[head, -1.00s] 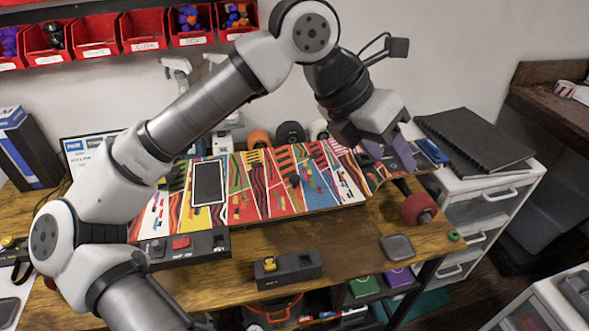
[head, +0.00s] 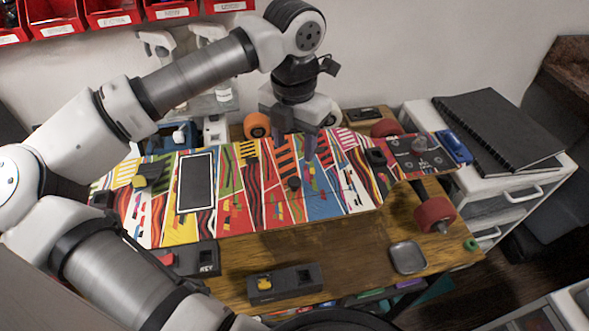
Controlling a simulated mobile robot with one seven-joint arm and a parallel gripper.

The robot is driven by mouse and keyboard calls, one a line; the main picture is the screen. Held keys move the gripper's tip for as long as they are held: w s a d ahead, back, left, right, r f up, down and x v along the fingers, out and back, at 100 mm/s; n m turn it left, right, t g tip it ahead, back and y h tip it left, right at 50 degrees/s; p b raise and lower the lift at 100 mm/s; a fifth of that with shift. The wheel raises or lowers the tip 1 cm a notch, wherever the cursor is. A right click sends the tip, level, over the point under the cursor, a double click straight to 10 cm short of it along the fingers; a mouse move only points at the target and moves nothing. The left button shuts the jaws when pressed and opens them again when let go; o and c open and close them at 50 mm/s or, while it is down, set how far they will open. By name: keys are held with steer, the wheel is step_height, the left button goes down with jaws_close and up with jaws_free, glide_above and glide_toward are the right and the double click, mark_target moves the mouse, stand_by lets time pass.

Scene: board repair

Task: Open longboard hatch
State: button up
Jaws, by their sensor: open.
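The longboard (head: 240,221) lies on the wooden bench, its face covered in a colourful striped pattern. A dark rectangular panel with a white border (head: 196,184), which looks like the hatch, is on its left half and looks closed. Part of the board's far edge is hidden behind my arm.
Black boxes with a yellow switch (head: 285,283) and a red button stand along the bench front. A grey tray (head: 407,257) lies at the front right, near a red wheel (head: 435,214). A black notebook (head: 497,130) lies on white drawers. Bare bench (head: 350,245) shows before the board.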

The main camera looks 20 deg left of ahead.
mark_target(294, 180)
step_height(294, 180, down, 10)
steer(key=shift+p, duration=0.9)
steer(key=shift+c, duration=0.2)
jaws_close()
